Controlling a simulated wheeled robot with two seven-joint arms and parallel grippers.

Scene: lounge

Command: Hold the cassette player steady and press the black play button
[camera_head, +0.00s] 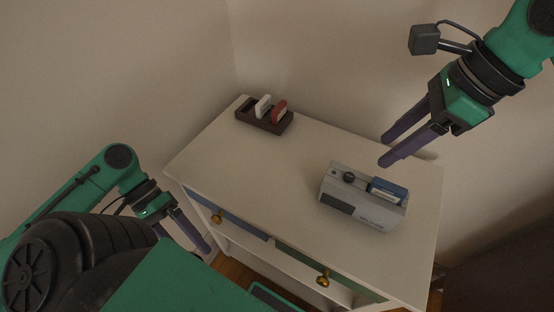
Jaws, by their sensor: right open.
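The grey cassette player (353,211) stands on the right part of a white cabinet top (262,187). On its top are a round black knob or button (349,177) at the left and a blue cassette piece (389,188) at the right. My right gripper (386,151) is open and empty, above and behind the player, its two purple fingers pointing down-left and apart from it. My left gripper (202,242) hangs low at the left, beside the cabinet front, away from the player. Whether its fingers are apart is unclear.
A dark brown rack (262,121) at the cabinet's back left holds a white cassette (263,106) and a red cassette (280,111). The cabinet front has drawers with brass knobs (323,280). Walls stand close behind. The middle of the top is clear.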

